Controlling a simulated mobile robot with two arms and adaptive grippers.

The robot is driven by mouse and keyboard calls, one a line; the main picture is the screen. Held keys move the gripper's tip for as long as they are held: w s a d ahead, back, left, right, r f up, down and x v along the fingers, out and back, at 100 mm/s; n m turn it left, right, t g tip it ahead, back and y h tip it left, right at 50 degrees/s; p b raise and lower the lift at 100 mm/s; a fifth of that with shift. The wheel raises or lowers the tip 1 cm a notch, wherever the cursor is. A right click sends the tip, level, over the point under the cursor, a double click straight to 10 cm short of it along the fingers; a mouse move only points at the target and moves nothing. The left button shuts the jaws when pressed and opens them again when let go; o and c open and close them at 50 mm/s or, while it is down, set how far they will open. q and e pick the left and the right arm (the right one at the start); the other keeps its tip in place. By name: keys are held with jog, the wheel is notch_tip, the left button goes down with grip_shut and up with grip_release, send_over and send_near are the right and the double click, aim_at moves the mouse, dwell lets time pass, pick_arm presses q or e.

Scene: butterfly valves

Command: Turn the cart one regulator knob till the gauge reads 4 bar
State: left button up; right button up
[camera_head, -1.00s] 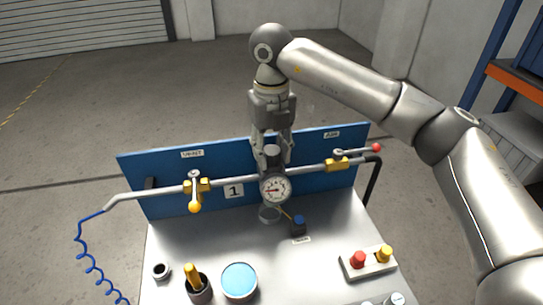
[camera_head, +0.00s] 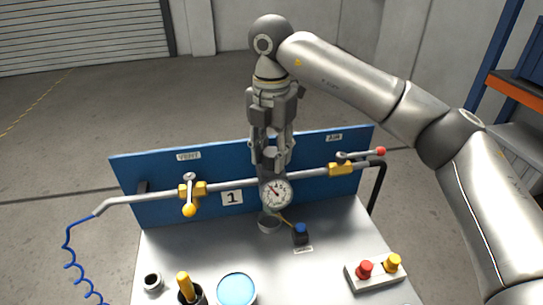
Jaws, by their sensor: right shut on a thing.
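The cart (camera_head: 330,225) has a blue back panel (camera_head: 220,160) with a grey pipe across it and a "1" sign. My left gripper is not in view.
A yellow-handled vent valve (camera_head: 190,196) is left of the gauge, and a red-tipped valve lever (camera_head: 362,154) right.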

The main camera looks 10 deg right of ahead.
aim_at(272, 151)
jog(key=shift+w+r+m+b, duration=0.15)
jog(key=shift+m+b, duration=0.1)
jog(key=shift+m, duration=0.5)
jog(key=shift+r+m+b, duration=0.1)
jog(key=shift+m+b, duration=0.15)
jog(key=shift+m, duration=0.5)
jog(key=o, duration=0.7)
jog(key=shift+o, duration=0.2)
jog(key=shift+f, duration=0.1)
notch_tip(272, 151, up, 12)
